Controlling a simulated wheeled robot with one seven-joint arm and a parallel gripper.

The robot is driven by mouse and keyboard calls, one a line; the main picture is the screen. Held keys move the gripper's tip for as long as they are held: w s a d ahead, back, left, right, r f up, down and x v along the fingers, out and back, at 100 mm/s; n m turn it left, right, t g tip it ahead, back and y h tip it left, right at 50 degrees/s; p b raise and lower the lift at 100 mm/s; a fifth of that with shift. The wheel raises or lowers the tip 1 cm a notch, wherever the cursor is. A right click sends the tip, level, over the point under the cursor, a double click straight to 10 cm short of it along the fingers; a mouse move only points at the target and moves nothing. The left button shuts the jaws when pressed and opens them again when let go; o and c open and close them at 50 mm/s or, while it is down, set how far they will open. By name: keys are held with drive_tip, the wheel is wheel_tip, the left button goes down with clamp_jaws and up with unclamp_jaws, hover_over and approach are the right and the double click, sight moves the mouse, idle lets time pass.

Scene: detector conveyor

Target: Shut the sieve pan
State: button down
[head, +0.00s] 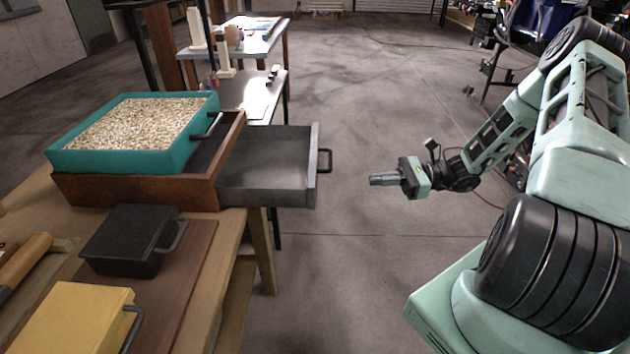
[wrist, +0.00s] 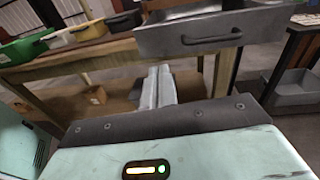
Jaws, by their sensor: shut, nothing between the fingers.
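The grey sieve pan (head: 268,168) is a drawer slid out to the right from the brown wooden sieve frame (head: 135,190). A dark handle (head: 325,160) is on its outer face. In the wrist view the pan's front (wrist: 190,36) and handle (wrist: 210,38) show at the upper middle. A teal tray of pale grains (head: 115,162) sits on top of the frame. My gripper (head: 374,180) is shut and empty. It is to the right of the pan handle in the head view, apart from it. In the wrist view my fingers (wrist: 158,72) point toward the table, below the handle.
A black box (head: 128,240) with a handle and a yellow box (head: 75,318) stand on the near wooden table. A farther table (head: 262,80) with small objects is behind. The floor (head: 350,270) between table and arm is clear.

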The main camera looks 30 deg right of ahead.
sight(241, 186)
drive_tip(key=w+a+m+t+p, duration=0.1)
drive_tip(key=w+a+p, duration=0.2)
drive_tip(key=w+a, duration=0.5)
drive_tip(key=shift+a+f+t+p, duration=0.3)
drive_tip(key=shift+a+f+p, duration=0.1)
drive_tip(key=shift+a, duration=0.5)
drive_tip(key=x, duration=2.2)
drive_tip(key=shift+d+f, duration=0.1)
drive_tip(key=shift+f, duration=0.1)
drive_tip(key=shift+w+a+r, duration=0.1)
drive_tip(key=shift+w+a, duration=0.05)
drive_tip(key=shift+a, duration=0.25)
